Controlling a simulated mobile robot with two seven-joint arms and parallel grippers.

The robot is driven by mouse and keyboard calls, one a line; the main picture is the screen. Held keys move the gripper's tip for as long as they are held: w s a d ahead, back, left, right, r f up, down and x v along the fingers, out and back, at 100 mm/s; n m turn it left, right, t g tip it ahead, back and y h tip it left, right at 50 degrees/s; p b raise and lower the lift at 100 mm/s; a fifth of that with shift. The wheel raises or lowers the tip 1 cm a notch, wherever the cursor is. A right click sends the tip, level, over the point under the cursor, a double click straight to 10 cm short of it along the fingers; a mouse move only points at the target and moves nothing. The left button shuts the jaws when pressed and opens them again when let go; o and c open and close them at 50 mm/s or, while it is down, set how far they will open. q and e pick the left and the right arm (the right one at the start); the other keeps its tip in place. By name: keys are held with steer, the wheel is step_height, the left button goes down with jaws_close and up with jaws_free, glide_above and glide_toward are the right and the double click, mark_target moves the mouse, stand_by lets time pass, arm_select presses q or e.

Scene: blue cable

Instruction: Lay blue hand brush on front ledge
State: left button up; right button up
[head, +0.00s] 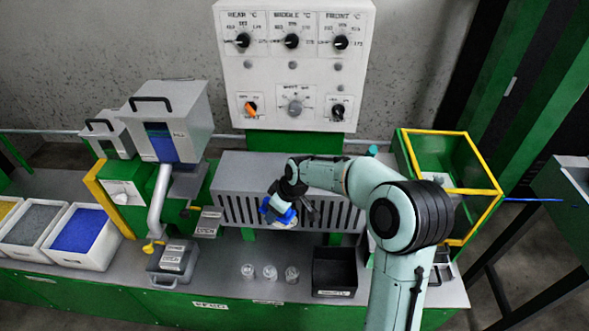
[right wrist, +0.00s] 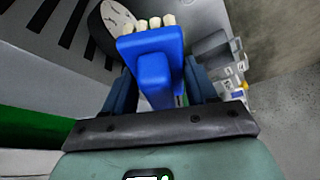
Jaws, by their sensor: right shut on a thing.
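The blue hand brush (right wrist: 152,65) is in my right gripper (right wrist: 162,78), its short cream bristles (right wrist: 150,22) pointing away from the wrist. The dark fingers stand on both sides of its blue body. In the head view the brush (head: 279,212) is a small blue shape in front of the slotted grey housing, partly hidden by the gripper (head: 276,207). The front ledge (head: 222,268) is the grey strip along the front of the green machine, below the gripper. My left gripper is not in view.
A slotted grey housing (head: 235,200) is behind. A pale round dark-rimmed thing (right wrist: 108,22) is beyond the bristles.

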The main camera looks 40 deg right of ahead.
steer(key=s+a+f+m, duration=0.1)
steer(key=a+f, duration=0.3)
steer(key=f, duration=0.4)
steer(key=s+a+f+m+h, duration=0.1)
steer(key=s+a+f, duration=0.3)
steer(key=f, duration=0.4)
steer(key=s+a+f+m, duration=0.2)
steer(key=s+a+f, duration=0.1)
steer(key=f, duration=0.5)
steer(key=shift+a+f+m+h, duration=0.4)
steer(key=shift+a, duration=0.5)
